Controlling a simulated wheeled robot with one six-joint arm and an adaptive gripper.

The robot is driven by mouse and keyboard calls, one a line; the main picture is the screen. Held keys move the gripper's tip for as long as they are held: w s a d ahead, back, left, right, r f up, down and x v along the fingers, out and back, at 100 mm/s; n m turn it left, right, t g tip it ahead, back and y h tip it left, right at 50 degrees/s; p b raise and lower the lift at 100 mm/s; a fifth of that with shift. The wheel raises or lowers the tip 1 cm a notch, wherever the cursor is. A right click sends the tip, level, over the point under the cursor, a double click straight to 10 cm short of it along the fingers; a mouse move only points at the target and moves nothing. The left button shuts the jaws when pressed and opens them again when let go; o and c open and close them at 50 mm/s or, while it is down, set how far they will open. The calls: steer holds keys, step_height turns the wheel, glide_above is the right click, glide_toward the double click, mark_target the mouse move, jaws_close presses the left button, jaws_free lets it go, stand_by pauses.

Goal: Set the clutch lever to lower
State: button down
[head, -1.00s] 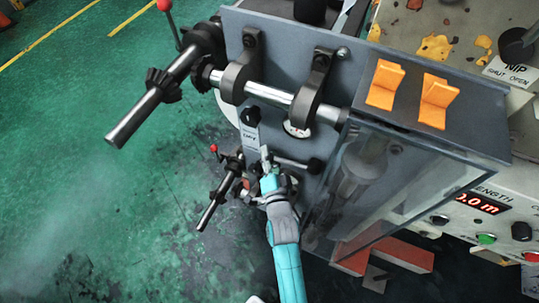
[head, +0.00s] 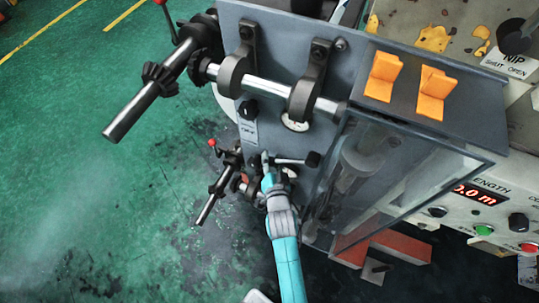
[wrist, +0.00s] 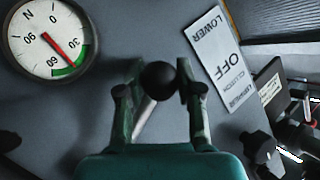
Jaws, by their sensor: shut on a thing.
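The clutch lever has a black ball knob (wrist: 158,80) and a silver rod. My gripper (wrist: 157,88) is shut on the knob, with one finger on each side. In the head view my gripper (head: 265,158) is at the grey panel, below the white clutch label (head: 248,132), and hides the knob. The lever's rod (head: 290,161) runs right to a black hub (head: 313,159).
A round gauge (wrist: 45,40) is left of the lever in the wrist view. A steel shaft (head: 265,92) in black brackets crosses above my gripper. A clear-sided box (head: 385,185) stands close to the right. Open green floor (head: 80,170) lies left.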

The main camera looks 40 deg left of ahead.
steer(key=shift+d+f+n+h, duration=0.3)
steer(key=shift+f+n, duration=0.1)
steer(key=shift+f, duration=0.1)
steer(key=c, duration=0.7)
jaws_free()
steer(key=shift+w, duration=0.1)
steer(key=v, duration=1.2)
steer(key=shift+d, duration=0.1)
